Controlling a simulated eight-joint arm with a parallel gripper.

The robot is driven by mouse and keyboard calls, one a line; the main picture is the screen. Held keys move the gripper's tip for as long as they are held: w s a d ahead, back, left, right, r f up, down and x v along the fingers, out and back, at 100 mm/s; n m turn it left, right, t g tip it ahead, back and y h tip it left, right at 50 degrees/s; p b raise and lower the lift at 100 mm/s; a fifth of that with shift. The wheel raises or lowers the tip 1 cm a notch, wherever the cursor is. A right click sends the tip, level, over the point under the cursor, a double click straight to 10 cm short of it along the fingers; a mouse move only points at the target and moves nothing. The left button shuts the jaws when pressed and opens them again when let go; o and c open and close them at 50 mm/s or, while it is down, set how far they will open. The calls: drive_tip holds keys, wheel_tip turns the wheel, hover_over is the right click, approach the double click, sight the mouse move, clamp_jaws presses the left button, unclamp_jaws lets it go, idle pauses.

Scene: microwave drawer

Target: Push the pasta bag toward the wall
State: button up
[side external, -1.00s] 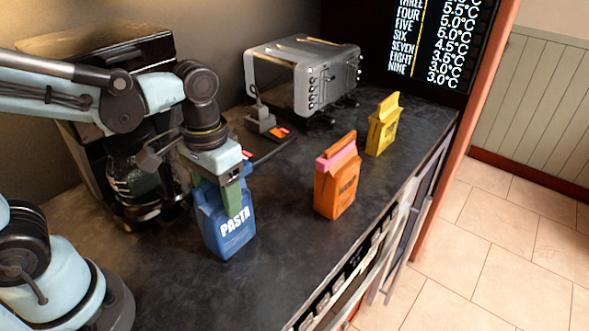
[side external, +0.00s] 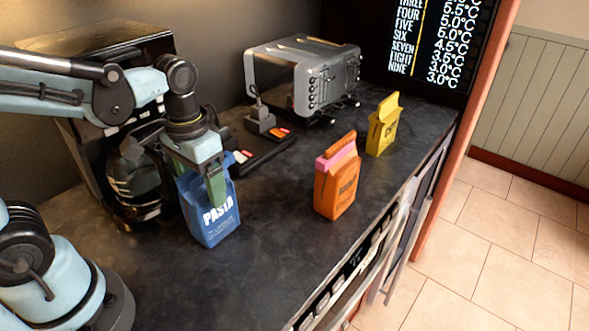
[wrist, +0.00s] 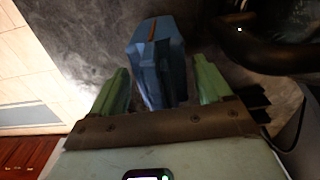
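The blue pasta bag (side external: 212,228) stands on the dark counter, in front of the black appliance at the left, with its white lettering facing the camera. My gripper (side external: 203,182) is down over the top of the bag, and one green finger lies across its front side. In the wrist view the bag (wrist: 158,60) sits between the two green fingers of my gripper (wrist: 160,68). The fingers are apart, with gaps on both sides of the bag.
A black coffee machine with a glass jug (side external: 133,185) stands close behind the bag. A silver toaster (side external: 305,78) and a dark tray with coloured pieces (side external: 265,147) are farther back. An orange bag (side external: 337,185) and a yellow bag (side external: 383,128) stand to the right.

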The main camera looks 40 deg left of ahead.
drive_tip(key=shift+o, duration=1)
wheel_tip(320, 180, up, 12)
drive_tip(key=shift+r, duration=0.1)
drive_tip(key=shift+f, duration=5.9)
drive_tip(key=shift+r, duration=0.1)
drive_tip(key=shift+f, duration=0.4)
drive_tip(key=shift+d, duration=0.75)
